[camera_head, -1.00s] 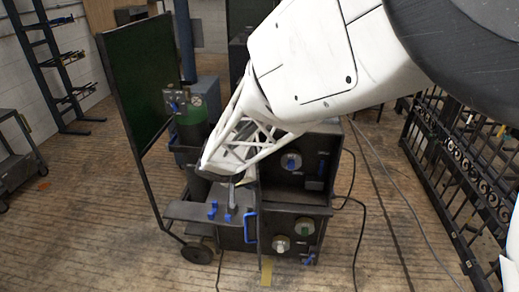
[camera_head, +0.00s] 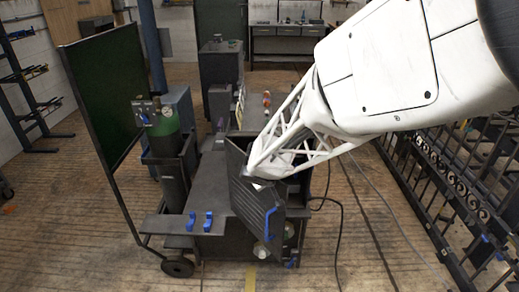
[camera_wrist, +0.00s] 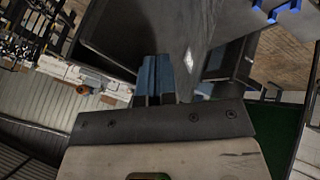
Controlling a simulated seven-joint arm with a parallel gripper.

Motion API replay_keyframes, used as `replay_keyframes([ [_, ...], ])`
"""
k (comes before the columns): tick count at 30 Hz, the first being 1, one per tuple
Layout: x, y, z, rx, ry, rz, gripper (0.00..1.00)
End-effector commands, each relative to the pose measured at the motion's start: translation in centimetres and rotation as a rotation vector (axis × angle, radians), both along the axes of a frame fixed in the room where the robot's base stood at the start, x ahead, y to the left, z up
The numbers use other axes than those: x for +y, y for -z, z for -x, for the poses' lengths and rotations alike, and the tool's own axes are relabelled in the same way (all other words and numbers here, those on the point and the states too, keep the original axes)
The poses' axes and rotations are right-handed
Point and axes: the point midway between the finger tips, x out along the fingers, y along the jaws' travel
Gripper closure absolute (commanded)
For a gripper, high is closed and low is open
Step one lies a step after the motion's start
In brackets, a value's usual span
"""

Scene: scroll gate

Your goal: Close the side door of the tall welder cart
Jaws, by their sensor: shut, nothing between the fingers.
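The tall dark welder cart (camera_head: 205,188) stands in the middle of the head view. Its side door (camera_head: 251,199), a dark slatted panel with a blue handle (camera_head: 270,221), stands ajar at an angle to the body and covers part of the dial front. My gripper (camera_wrist: 152,80) is shut and empty, with its blue-grey fingers side by side in the wrist view. A dark panel (camera_wrist: 165,27), apparently the door, lies just beyond the fingertips; I cannot tell whether they touch. In the head view the fingertips are hard to make out near the door's upper part.
A green gas cylinder (camera_head: 163,120) and a dark green screen (camera_head: 102,95) stand at the cart's left. Blue clamps (camera_head: 208,222) sit on its low shelf. A black iron gate (camera_head: 450,190) stands at right. Cables lie on the wooden floor between gate and cart.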

Motion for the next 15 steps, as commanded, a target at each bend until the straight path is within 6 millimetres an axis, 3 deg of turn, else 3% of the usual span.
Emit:
replay_keyframes([
  [15, -6.2, 0.1, -5.4, 0.001, 0.009, 0.0, 1.0],
])
